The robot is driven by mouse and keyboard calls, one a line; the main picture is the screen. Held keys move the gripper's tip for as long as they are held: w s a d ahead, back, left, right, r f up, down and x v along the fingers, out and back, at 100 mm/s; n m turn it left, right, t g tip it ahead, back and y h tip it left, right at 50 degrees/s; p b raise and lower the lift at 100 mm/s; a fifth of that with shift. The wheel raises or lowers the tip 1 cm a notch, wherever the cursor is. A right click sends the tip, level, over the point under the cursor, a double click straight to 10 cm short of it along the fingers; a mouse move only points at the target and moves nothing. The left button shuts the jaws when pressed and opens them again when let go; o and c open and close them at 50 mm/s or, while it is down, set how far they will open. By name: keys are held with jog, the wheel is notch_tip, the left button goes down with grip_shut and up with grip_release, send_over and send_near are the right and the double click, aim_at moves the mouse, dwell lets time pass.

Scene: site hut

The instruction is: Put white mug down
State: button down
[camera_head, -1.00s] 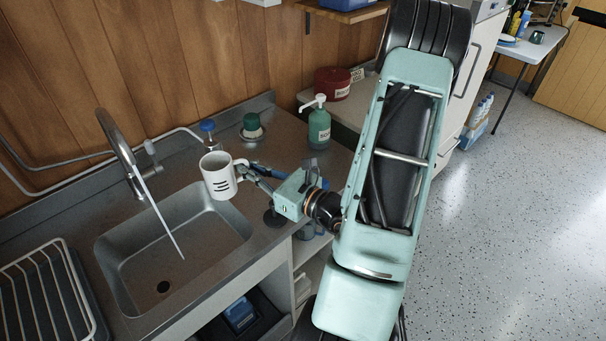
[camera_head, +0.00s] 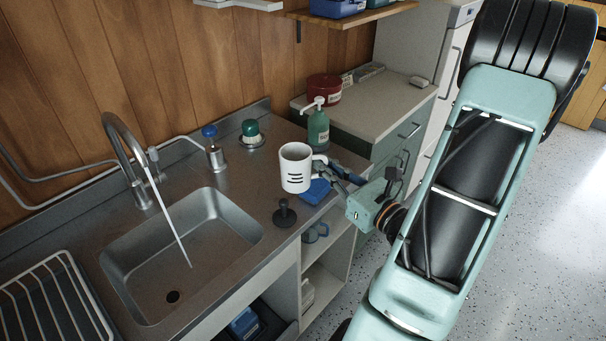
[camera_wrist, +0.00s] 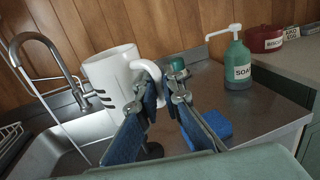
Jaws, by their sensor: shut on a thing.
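The white mug (camera_head: 295,167), with short black lines on its side, is upright in the head view, its handle to the right. My gripper (camera_head: 331,170) is shut on the mug's handle from the right. In the wrist view the mug (camera_wrist: 113,80) is at the left and the fingers (camera_wrist: 165,92) close on its handle. The mug appears held above the steel counter (camera_head: 262,185), right of the sink; its exact height is hard to tell.
Water runs from the tap (camera_head: 127,150) into the sink (camera_head: 185,250). A black plunger-like object (camera_head: 284,213) and a blue sponge (camera_head: 316,191) lie near the mug. A green soap bottle (camera_head: 318,127) stands behind. A dish rack (camera_head: 55,300) is at the left.

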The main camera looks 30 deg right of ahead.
jog(key=w+f+b, duration=0.2)
jog(key=w+f, duration=0.1)
jog(key=w, duration=0.1)
jog(key=w+d+f+b, duration=0.1)
jog(key=w+f+b, duration=0.1)
jog(key=w, duration=0.2)
jog(key=w+d+f+b, duration=0.1)
jog(key=w+f+b, duration=0.1)
jog(key=w+f, duration=0.1)
jog(key=shift+w+f+b, duration=0.3)
jog(key=shift+w+b, duration=0.05)
jog(key=shift+w, duration=0.45)
jog(key=shift+w+d+f, duration=0.1)
jog(key=shift+w+f, duration=0.45)
jog(key=shift+f, duration=1.65)
